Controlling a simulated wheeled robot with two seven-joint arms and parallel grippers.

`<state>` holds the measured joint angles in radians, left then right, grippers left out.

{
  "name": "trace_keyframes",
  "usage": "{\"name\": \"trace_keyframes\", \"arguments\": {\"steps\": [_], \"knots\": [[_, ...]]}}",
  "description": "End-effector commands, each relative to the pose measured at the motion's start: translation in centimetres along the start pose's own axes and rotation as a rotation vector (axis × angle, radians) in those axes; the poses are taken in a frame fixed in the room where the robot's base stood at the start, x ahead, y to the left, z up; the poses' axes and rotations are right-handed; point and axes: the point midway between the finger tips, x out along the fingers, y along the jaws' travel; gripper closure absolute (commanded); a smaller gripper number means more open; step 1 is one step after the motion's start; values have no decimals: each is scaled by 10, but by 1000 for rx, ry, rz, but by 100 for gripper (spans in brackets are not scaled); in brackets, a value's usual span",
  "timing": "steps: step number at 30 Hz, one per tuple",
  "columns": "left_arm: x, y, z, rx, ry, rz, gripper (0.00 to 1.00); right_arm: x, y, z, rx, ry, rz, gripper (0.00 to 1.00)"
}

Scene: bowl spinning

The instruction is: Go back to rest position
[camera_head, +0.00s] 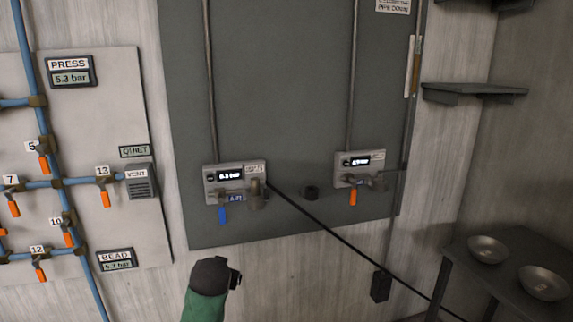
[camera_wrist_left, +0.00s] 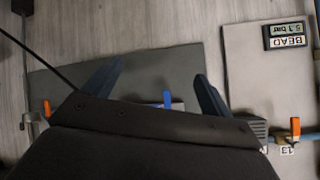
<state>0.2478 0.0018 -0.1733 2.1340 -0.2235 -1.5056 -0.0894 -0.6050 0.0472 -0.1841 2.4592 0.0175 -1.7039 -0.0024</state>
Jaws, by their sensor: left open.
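My left arm, green with a dark end, rises from the bottom of the head view, below and left of the blue-handled valve (camera_head: 222,214). Its fingers cannot be made out there. In the left wrist view my left gripper (camera_wrist_left: 159,70) has its two fingers spread wide with nothing between them. That view is upside down, and the blue handle (camera_wrist_left: 167,99) shows beyond the gripper body, apart from the fingers. My right gripper is in neither view.
A dark grey panel (camera_head: 285,95) carries two gauge boxes; the right one has an orange handle (camera_head: 353,197). A pale pipe board (camera_head: 105,85) with several orange valves is at left. A black cable (camera_head: 320,226) slants across. Two metal bowls (camera_head: 487,250) (camera_head: 543,283) rest on a dark table at right.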

Motion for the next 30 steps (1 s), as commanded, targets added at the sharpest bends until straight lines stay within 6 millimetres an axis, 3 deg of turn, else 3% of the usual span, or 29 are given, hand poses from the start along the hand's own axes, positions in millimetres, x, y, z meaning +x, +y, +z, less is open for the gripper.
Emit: {"name": "trace_keyframes", "arguments": {"steps": [12, 23, 30], "knots": [[-71, 53, 158, -86, -238, 221, 15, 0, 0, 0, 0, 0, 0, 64], [-128, 82, 281, -80, -393, 318, 15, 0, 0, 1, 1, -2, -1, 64], [-159, 98, 370, -73, -539, 344, 15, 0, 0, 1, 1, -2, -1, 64]]}}
